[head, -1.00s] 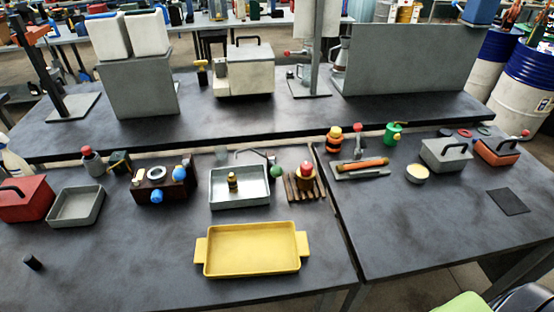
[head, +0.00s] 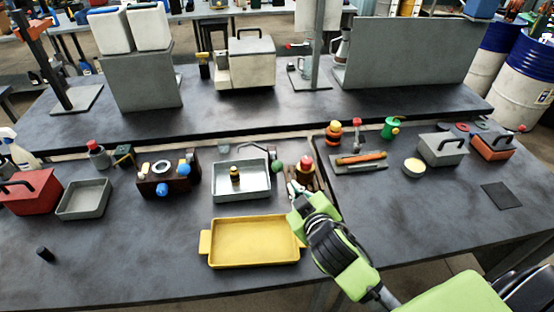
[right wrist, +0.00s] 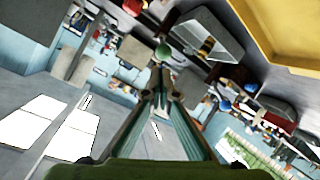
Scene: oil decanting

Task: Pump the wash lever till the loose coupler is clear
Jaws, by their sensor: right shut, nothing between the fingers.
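A metal wash basin (head: 256,193) stands on the near bench with a small brass-and-black coupler (head: 235,175) upright in it. A thin spout and a lever with a green ball knob (head: 277,166) are at its back right corner. My right gripper (head: 296,190) is shut and empty, in front of the lever, near the wooden rack (head: 316,183). In the right wrist view, the shut fingertips (right wrist: 162,88) point toward the green knob (right wrist: 162,52), apart from it. The basin (right wrist: 185,33) and coupler (right wrist: 207,46) show beyond. My left gripper is not in view.
A yellow tray (head: 252,263) lies just in front of the basin, left of my right arm. A red-topped item (head: 305,165) stands on the rack beside the lever. A dark wooden block with blue knobs (head: 180,182) stands left of the basin. The front left bench is mostly clear.

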